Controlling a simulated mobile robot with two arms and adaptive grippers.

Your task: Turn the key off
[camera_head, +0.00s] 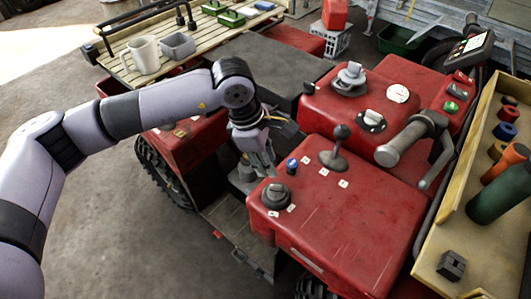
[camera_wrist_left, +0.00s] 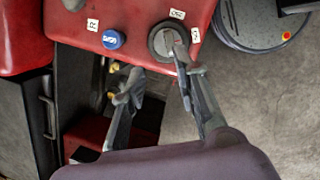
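The key switch (camera_head: 275,196) is a dark round dial on the front left corner of the red quad body. In the left wrist view the key (camera_wrist_left: 181,58) sticks out of the grey round switch (camera_wrist_left: 163,41), with two white labels beside it. My left gripper (camera_head: 266,168) hangs just behind and left of the switch in the head view. In the left wrist view my left gripper (camera_wrist_left: 158,86) is open, its fingers apart. The key's end is close to the right fingertip; I cannot tell whether they touch. My right gripper is not in view.
A blue button (camera_head: 291,166) sits near the switch, and a gear lever (camera_head: 338,145) stands further right. A handlebar grip (camera_head: 402,143) and a yellow tray (camera_head: 440,245) with coloured cylinders are on the right.

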